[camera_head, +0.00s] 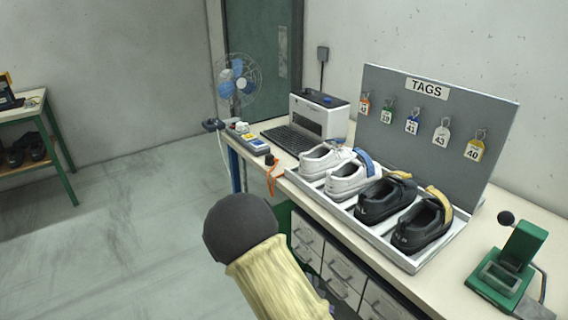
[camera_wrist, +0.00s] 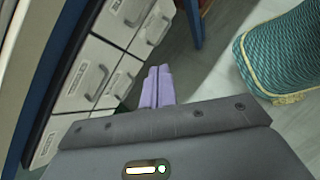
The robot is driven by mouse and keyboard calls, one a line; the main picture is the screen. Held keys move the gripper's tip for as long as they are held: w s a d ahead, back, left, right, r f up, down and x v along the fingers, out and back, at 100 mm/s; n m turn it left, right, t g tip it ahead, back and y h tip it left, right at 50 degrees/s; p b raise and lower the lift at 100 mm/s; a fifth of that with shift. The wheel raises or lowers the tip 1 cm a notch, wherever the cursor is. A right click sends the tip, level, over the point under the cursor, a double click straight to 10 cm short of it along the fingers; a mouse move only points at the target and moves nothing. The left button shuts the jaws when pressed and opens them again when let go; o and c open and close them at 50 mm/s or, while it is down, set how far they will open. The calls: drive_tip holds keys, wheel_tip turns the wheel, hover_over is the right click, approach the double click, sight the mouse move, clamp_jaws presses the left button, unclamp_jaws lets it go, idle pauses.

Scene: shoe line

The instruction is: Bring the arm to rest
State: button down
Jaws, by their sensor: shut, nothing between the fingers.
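My gripper (camera_wrist: 157,86) shows in the wrist view as two pale purple fingers side by side, closed together with nothing between them. It is in front of the drawer cabinet under the workbench, over the floor and apart from the drawers as far as I can see. In the head view part of my arm, a dark rounded joint and a cream sleeve, shows at the lower middle, in front of the bench. The fingers are not seen in the head view.
The workbench (camera_head: 549,219) holds a tray (camera_head: 408,262) of white and black shoes, a tag board (camera_head: 440,130), a printer (camera_head: 319,116) and a green press (camera_head: 505,275). Drawers (camera_head: 341,268) sit below. A teal woven basket (camera_wrist: 284,58) stands right in the wrist view. Floor at left is open.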

drive_tip(key=s+d+r+m+t+y, duration=0.1)
drive_tip(key=s+d+r+m+y, duration=0.1)
drive_tip(key=s+r+m+y, duration=0.45)
drive_tip(key=s+d+r+m+t+y, duration=0.1)
drive_tip(key=s+d+r+m+y, duration=0.2)
drive_tip(key=r+m, duration=0.6)
drive_tip(key=w+p+v, duration=0.3)
drive_tip(key=p+v, duration=1)
drive_tip(key=shift+a+r+p, duration=0.3)
drive_tip(key=shift+p, duration=0.05)
